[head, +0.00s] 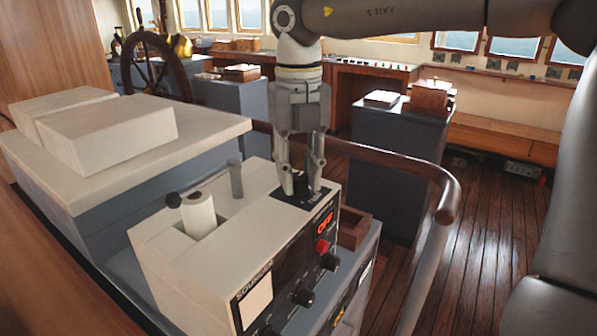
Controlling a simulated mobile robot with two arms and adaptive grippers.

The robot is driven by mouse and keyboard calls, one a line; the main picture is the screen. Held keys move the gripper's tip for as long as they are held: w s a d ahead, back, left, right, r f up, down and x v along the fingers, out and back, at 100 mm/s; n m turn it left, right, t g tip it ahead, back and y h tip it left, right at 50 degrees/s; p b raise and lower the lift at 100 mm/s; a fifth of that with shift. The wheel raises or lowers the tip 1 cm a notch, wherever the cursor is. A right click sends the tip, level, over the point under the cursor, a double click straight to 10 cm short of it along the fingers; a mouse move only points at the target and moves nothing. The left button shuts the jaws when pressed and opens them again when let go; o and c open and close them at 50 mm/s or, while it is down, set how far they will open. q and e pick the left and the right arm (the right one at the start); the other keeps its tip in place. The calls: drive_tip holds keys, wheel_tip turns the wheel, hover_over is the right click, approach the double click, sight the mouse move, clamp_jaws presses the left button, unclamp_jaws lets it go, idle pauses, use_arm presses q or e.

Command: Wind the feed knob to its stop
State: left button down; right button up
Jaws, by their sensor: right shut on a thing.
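The sounder (185,255) is a cream box with a dark front panel on a grey cabinet. My right gripper (301,183) points straight down over the black plate on the box's top right and is shut on a dark knob (299,184), mostly hidden between the fingers. I take this as the feed knob; its turn angle cannot be read. A white paper roll (198,213) sits in the recess at the top left, beside a crank-like bar (236,180). The front panel has a red button (321,246), lit red letters and black knobs (303,297). My left gripper is not in view.
A cream slab with white blocks (110,133) stands close behind at left. A brown handrail (400,168) curves past the right side. A small wooden tray (353,231) sits right of the sounder. Grey cabinets and a ship's wheel (147,62) stand farther back.

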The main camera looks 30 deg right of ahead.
drive_tip(key=m, duration=1.1)
drive_tip(key=shift+b, duration=0.3)
drive_tip(key=m, duration=0.3)
drive_tip(key=shift+r+m, duration=0.1)
drive_tip(key=shift+m, duration=0.2)
drive_tip(key=m, duration=1.1)
drive_tip(key=o, duration=1.1)
drive_tip(key=shift+c, duration=0.2)
